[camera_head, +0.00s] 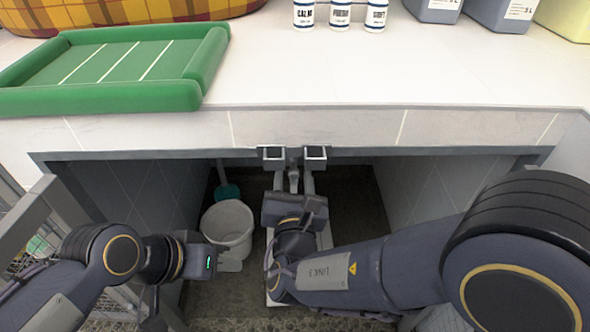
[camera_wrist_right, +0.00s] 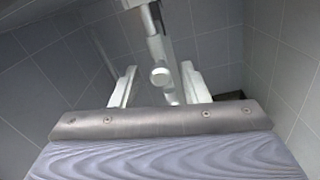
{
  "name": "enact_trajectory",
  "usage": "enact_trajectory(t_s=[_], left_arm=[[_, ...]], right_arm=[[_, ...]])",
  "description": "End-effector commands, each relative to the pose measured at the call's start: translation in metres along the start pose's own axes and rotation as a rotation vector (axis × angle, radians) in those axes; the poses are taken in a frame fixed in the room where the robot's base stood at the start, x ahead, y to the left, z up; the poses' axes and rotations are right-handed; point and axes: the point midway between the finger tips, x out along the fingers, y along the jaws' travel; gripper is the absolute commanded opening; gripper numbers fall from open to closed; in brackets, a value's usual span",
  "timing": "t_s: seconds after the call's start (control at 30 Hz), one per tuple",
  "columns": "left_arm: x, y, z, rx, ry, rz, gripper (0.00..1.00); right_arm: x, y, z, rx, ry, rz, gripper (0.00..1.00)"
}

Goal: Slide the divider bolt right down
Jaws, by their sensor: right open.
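The divider bolt (camera_head: 294,176) is a grey rod with a round end, hanging in the middle of the opening under the counter. My right gripper (camera_head: 294,182) is open, with one finger on each side of it. In the right wrist view, the bolt's round knob (camera_wrist_right: 160,76) lies between the two pale fingers of my right gripper (camera_wrist_right: 159,85), with gaps on both sides. Whether the rod sits in a hole is not visible. My left gripper (camera_head: 218,261) is low at the left, away from the bolt, near a white bucket; its fingers are unclear.
Two square metal brackets (camera_head: 273,153) (camera_head: 315,153) hang at the counter's front edge. The white bucket (camera_head: 228,226) stands inside the left bay, near a teal scoop (camera_head: 228,192). On the counter are a green tray (camera_head: 120,62) and several bottles (camera_head: 340,14). Tiled walls (camera_head: 430,190) flank the opening.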

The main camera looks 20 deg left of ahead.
Motion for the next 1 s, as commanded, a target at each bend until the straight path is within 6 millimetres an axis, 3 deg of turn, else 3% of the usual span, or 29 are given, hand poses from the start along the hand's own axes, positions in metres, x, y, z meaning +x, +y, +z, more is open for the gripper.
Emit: enact_trajectory(t_s=[0.2,0.53,0.83,1.0], left_arm=[[0.001,-0.001,0.001,0.000,0.000,0.000,0.36],[0.001,-0.001,0.001,0.000,0.000,0.000,0.36],[0.001,-0.001,0.001,0.000,0.000,0.000,0.36],[0.001,-0.001,0.001,0.000,0.000,0.000,0.36]], right_arm=[[0.024,-0.001,0.000,0.001,0.001,-0.002,0.41],[0.028,-0.001,0.000,0.001,0.001,-0.002,0.40],[0.027,-0.001,0.000,0.002,0.001,-0.002,0.01],[0.027,-0.001,0.000,0.002,0.001,-0.002,0.00]])
